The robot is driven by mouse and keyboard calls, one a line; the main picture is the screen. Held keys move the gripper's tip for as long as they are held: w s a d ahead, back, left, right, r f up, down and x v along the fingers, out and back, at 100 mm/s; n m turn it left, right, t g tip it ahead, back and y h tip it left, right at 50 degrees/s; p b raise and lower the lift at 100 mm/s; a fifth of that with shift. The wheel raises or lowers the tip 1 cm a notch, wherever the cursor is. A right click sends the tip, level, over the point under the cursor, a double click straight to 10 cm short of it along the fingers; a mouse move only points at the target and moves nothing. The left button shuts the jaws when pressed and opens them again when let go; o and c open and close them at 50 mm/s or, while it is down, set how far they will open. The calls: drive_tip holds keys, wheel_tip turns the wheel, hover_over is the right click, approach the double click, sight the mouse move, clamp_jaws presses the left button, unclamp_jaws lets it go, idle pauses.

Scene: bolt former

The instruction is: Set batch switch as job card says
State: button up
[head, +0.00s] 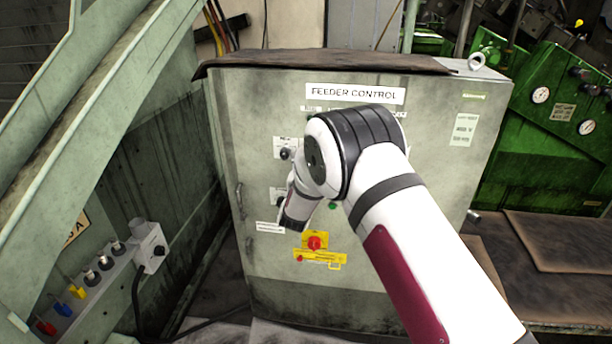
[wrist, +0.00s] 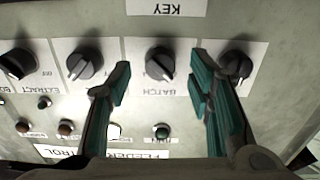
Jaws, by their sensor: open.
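The batch switch (wrist: 160,63) is a dark rotary knob on a white plate, seen upside down in the wrist view with the word BATCH beneath it. My gripper (wrist: 161,80) is open, with one green-padded finger on each side of the batch switch and no visible contact. In the head view my gripper (head: 296,212) is at the front of the feeder control cabinet (head: 390,262), and my arm hides much of the panel. A white card with small text (head: 463,129) is on the cabinet; it is unreadable.
Other dark knobs stand beside it: a left one (wrist: 85,63), the extract one (wrist: 18,63) and a right one (wrist: 237,65) behind a finger. Small push buttons (wrist: 162,131) line the panel. A red emergency button (head: 315,243) on yellow is lower on the cabinet.

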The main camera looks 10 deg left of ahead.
drive_tip(key=s, duration=1)
drive_tip(key=shift+a, duration=0.2)
